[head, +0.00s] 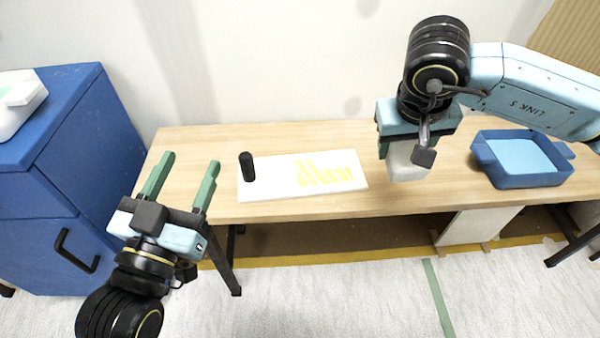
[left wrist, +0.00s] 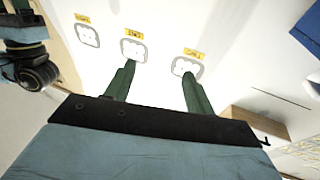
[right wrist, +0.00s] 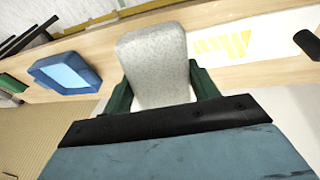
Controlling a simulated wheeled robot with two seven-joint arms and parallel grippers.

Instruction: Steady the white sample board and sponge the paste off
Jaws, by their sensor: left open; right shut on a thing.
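The white sample board (head: 270,186) lies flat on the wooden table, with yellow paste strokes (head: 325,174) on its right half. A black upright handle (head: 247,167) stands at the board's left end. My right gripper (head: 402,150) is shut on a pale grey sponge (head: 408,163) and holds it above the table, right of the board. The sponge (right wrist: 157,65) fills the space between the fingers in the right wrist view. My left gripper (head: 184,180) is open and empty, left of the board and in front of the table's left end. The left wrist view shows its fingers (left wrist: 158,85) apart.
A blue tray (head: 522,181) with light blue contents, perhaps water, stands on the table's right side; it also shows in the right wrist view (right wrist: 50,82). A blue cabinet (head: 60,150) stands left of the table. Bare tabletop (head: 440,185) lies between board and tray.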

